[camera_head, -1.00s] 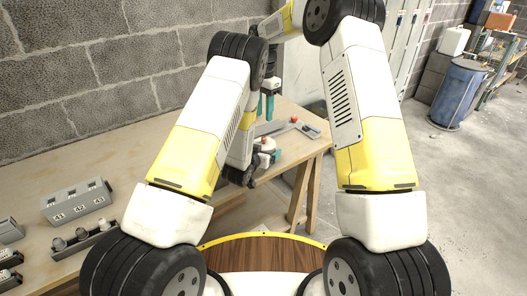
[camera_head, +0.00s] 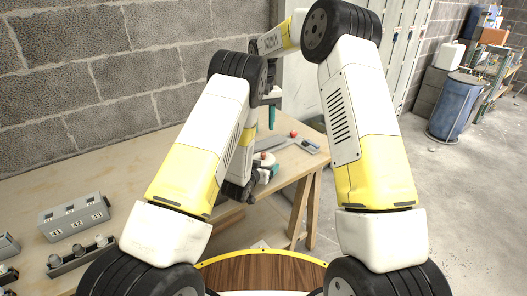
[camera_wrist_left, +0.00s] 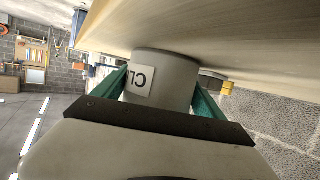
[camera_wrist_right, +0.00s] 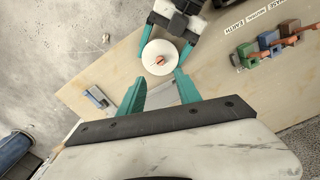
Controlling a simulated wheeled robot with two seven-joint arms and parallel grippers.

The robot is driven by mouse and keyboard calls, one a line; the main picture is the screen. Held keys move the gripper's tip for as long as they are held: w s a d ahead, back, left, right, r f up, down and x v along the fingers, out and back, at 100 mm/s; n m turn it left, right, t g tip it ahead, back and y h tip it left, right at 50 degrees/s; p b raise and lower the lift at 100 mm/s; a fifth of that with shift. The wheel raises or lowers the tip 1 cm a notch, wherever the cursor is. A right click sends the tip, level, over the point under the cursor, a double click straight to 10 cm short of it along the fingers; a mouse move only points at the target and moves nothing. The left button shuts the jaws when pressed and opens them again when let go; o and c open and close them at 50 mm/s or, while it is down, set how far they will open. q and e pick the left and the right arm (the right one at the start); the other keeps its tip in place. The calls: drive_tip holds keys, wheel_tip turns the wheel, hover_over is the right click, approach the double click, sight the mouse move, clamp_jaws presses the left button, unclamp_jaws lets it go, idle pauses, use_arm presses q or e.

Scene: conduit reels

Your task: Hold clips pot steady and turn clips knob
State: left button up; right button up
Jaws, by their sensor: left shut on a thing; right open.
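The clips pot is a grey cylinder with a partly visible "CL" label in the left wrist view (camera_wrist_left: 165,78). My left gripper (camera_head: 264,176) is shut around its side at the table's edge, a teal finger on each side. From above, in the right wrist view, the pot's top is a round white disc (camera_wrist_right: 153,50) with a small orange-red knob (camera_wrist_right: 161,60) in its middle. My right gripper (camera_wrist_right: 159,76) is open above the disc, its fingertips apart at the near rim. In the head view the right gripper (camera_head: 271,116) points down above the pot.
Coloured clamps (camera_wrist_right: 268,42) show in the right wrist view.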

sight(264, 153)
wheel_tip(264, 153, down, 11)
drive_tip(key=n, duration=1.2)
drive_tip(key=shift+n, duration=0.3)
clamp_jaws()
